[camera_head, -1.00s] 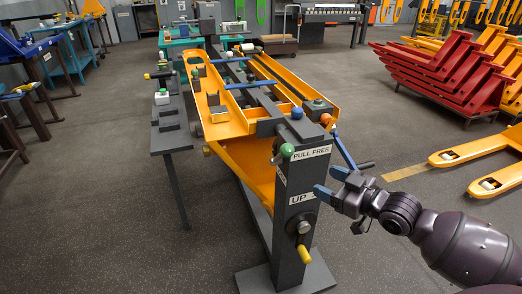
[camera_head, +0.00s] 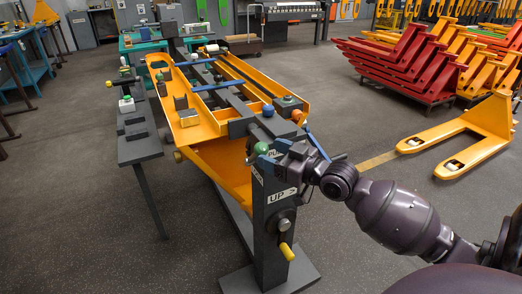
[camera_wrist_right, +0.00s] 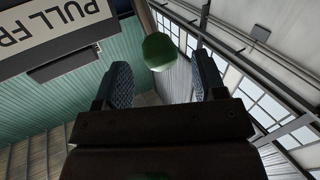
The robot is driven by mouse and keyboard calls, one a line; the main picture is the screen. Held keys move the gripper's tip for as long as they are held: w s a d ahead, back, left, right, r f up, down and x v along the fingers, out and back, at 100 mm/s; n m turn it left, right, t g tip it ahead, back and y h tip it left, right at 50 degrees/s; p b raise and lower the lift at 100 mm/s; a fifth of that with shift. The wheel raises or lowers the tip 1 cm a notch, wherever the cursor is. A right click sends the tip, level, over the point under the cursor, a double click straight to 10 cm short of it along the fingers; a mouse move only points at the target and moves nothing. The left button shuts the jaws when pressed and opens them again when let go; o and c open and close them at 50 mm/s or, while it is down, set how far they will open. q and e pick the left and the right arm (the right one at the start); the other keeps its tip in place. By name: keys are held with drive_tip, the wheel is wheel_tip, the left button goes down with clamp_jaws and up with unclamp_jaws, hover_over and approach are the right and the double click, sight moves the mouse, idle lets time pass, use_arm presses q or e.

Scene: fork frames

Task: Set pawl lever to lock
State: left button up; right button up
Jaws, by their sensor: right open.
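A green ball knob (camera_head: 261,148) shows at the top of the grey post (camera_head: 270,240), beside the partly covered "PULL FREE" label. I take it for the end of the pawl lever; its shaft is hidden. My right gripper (camera_head: 273,156) is at the knob, reaching in from the right. In the right wrist view the gripper (camera_wrist_right: 163,82) is open, and the green knob (camera_wrist_right: 158,50) shows in the gap between its fingertips, with no clear contact. The "PULL FREE" label (camera_wrist_right: 60,30) is at upper left there. My left gripper is not in view.
A yellow crank handle (camera_head: 286,251) sticks out low on the post. Blue (camera_head: 268,110) and orange (camera_head: 298,116) balls stand behind on the yellow frame (camera_head: 220,160). A narrow grey bench (camera_head: 140,150) is at left. A yellow pallet jack (camera_head: 460,145) is at right.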

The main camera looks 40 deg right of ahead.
sight(262, 150)
drive_tip(key=x, duration=0.2)
drive_tip(key=shift+w+a, duration=0.1)
drive_tip(key=shift+w, duration=0.25)
drive_tip(key=shift+w+a, duration=0.1)
drive_tip(key=shift+w, duration=0.25)
